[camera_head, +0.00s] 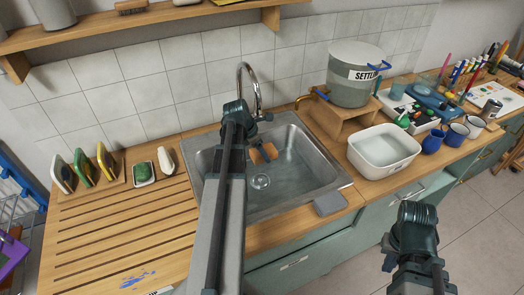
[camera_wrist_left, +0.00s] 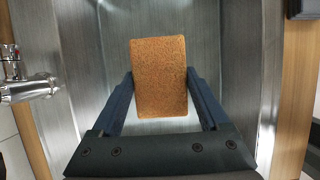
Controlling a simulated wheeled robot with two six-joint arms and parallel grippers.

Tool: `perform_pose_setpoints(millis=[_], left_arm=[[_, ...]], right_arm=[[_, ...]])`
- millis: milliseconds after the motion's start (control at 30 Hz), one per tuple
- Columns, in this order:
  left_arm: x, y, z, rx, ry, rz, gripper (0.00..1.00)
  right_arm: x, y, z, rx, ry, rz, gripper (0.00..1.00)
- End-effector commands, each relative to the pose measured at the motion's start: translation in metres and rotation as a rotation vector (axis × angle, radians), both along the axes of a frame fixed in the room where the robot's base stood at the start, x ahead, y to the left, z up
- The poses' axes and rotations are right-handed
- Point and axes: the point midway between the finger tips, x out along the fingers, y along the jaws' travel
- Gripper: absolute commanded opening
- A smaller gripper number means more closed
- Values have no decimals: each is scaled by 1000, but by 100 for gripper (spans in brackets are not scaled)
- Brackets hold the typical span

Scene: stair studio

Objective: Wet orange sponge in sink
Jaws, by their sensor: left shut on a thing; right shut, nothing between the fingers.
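The orange sponge (camera_head: 265,153) is inside the metal sink (camera_head: 312,165), above its floor towards the back. In the left wrist view the sponge (camera_wrist_left: 160,78) is upright between the two fingers of my left gripper (camera_wrist_left: 160,90), which is shut on it. In the head view my left forearm crosses the sink's left part and hides some of it. The chrome tap (camera_head: 245,75) stands behind the sink; no water stream is visible. My right gripper (camera_head: 389,255) is shut and empty, in front of the counter at the right.
A white basin (camera_head: 383,150) stands right of the sink, with blue mugs (camera_head: 434,141) beyond. A settling tank (camera_head: 355,75) stands on a wooden stand behind. Left are a slatted drainboard (camera_head: 110,235) and upright sponges (camera_head: 83,168). A grey block (camera_head: 330,203) lies at the sink's front-right edge.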

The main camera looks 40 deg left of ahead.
Motion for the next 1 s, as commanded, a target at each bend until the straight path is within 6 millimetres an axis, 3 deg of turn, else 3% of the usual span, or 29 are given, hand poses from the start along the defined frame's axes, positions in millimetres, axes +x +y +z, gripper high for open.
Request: perform_pose_setpoints(millis=[1000], left_arm=[[0,0,-99,0,0,0,34]], right_arm=[[0,0,-99,0,0,0,0]])
